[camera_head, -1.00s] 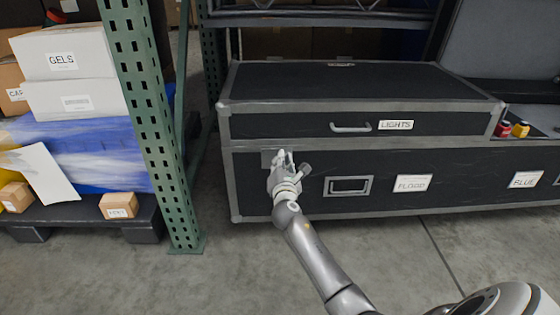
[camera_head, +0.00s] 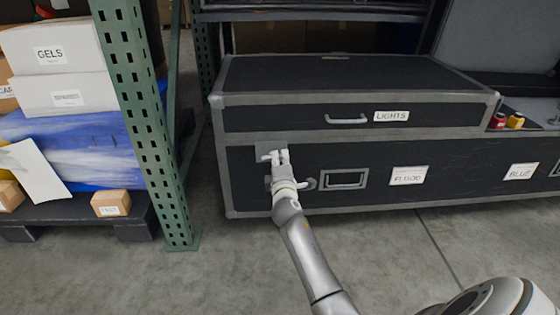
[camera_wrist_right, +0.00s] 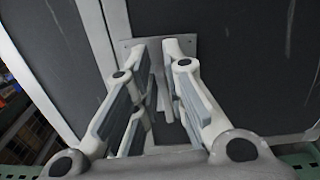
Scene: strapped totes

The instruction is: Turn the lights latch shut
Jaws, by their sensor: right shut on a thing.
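The black case with a closed lid bears the LIGHTS label (camera_head: 391,116) beside a pull handle. Its latch has a grey plate (camera_head: 268,147) at the seam between lid and lower body, near the case's left end. My right gripper (camera_head: 279,157) is at this plate and covers much of it. In the right wrist view, its two fingers (camera_wrist_right: 160,85) are closed around the latch's narrow grey turning piece (camera_wrist_right: 161,97), in front of the plate (camera_wrist_right: 187,46). The exact angle of that piece is hard to tell. My left gripper is out of view.
A green rack post (camera_head: 150,130) stands left of the case, beside a low pallet shelf with white GELS boxes (camera_head: 48,53). The lower body has a recessed handle (camera_head: 343,181) and FLOOD and BLUE labels. Red and yellow items (camera_head: 505,122) sit at right. The floor in front is clear.

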